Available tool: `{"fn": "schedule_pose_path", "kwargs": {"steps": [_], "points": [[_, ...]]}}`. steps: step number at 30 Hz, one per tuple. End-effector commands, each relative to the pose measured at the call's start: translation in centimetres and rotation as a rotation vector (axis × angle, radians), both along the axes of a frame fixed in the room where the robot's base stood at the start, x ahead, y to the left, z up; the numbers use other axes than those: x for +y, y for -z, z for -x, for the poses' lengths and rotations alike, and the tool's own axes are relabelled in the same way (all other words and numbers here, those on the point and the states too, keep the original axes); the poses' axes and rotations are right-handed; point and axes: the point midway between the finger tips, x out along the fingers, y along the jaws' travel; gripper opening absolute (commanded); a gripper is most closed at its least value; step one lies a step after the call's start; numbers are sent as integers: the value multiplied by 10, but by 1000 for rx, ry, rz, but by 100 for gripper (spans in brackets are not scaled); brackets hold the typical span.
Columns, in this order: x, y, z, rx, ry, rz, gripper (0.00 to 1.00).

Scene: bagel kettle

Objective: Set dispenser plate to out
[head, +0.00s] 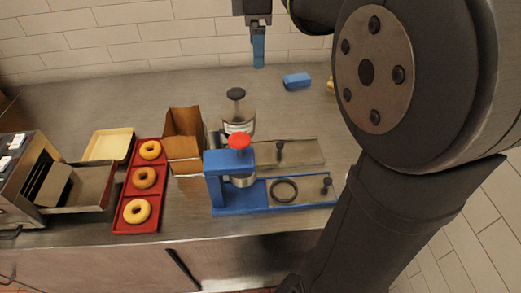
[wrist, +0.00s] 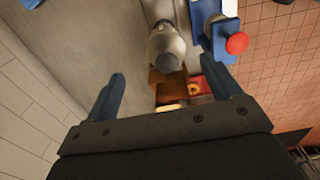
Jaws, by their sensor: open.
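The blue dispenser (head: 215,180) stands at the front middle of the counter with a red knob (head: 239,141) on top. Its grey plate (head: 306,187) lies along the blue base on the right, with a dark ring opening and a small black knob (head: 327,181). The dispenser also shows at the top of the wrist view (wrist: 212,28), with its red knob (wrist: 237,43). My gripper (head: 258,62) is above the back of the counter, well apart from the dispenser. In the wrist view its fingers (wrist: 170,88) are spread with nothing gripped.
A clear jar (head: 238,117) with a black knob stands behind the dispenser, near another grey plate (head: 305,153). Left are a brown box (head: 184,140), a red tray (head: 134,190) of bagels, a cream tray (head: 108,145) and a toaster (head: 20,195). A blue block (head: 297,81) lies behind.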

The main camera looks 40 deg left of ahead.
Motion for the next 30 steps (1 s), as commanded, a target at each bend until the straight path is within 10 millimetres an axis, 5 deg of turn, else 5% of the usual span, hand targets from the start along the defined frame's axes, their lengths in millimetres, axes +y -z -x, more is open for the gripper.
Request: {"fn": "schedule_pose_path", "kwargs": {"steps": [1,6,18,30], "points": [[-1,2,-1,1,22,1,72],[-4,21,-10,7,256,13,41],[-24,87,-38,8,1130,49,41],[-44,130,-45,-3,1817,17,41]]}}
